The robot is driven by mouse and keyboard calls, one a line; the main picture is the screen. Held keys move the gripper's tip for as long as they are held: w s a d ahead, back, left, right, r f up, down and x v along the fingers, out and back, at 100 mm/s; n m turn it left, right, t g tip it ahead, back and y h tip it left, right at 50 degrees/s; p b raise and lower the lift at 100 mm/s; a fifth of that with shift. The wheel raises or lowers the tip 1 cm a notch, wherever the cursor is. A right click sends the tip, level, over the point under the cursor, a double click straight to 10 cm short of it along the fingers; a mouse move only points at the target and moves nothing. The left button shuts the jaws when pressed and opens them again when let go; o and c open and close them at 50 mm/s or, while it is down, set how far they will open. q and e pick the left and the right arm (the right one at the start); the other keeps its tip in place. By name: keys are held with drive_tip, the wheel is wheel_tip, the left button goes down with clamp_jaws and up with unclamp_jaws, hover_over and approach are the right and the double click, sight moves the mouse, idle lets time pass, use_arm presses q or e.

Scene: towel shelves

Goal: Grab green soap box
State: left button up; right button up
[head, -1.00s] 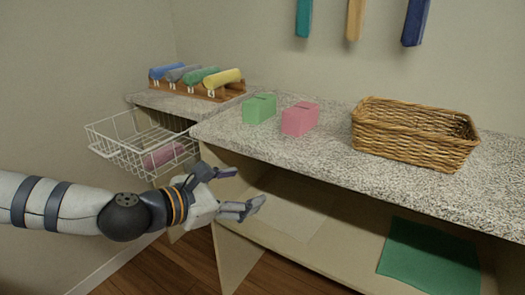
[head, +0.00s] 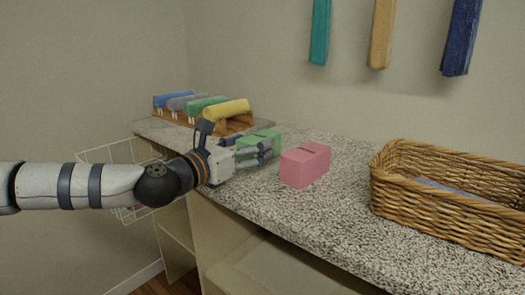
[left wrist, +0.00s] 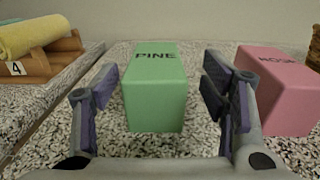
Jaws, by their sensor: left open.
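The green soap box (head: 262,137), lettered "PINE", stands on the speckled counter, partly hidden by my left gripper in the head view. In the left wrist view the green box (left wrist: 155,92) stands between the two spread fingers, with gaps on both sides. My left gripper (head: 252,149) is open and low over the counter at the box's near side; it also shows in the left wrist view (left wrist: 160,108). My right gripper is not in view.
A wicker basket (head: 440,222) stands on the counter (head: 330,222) at the right, with something blue inside. A wooden rack (head: 235,124) of rolled towels is at the back left. A wire basket (head: 105,152) hangs below it. Towels (head: 383,35) hang on the wall.

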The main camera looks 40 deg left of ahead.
sight(265, 133)
use_arm(q)
drive_tip(key=w, duration=0.6)
drive_tip(key=shift+w+r, duration=0.1)
drive_tip(key=shift+w, duration=0.05)
drive_tip(key=c, duration=1.3)
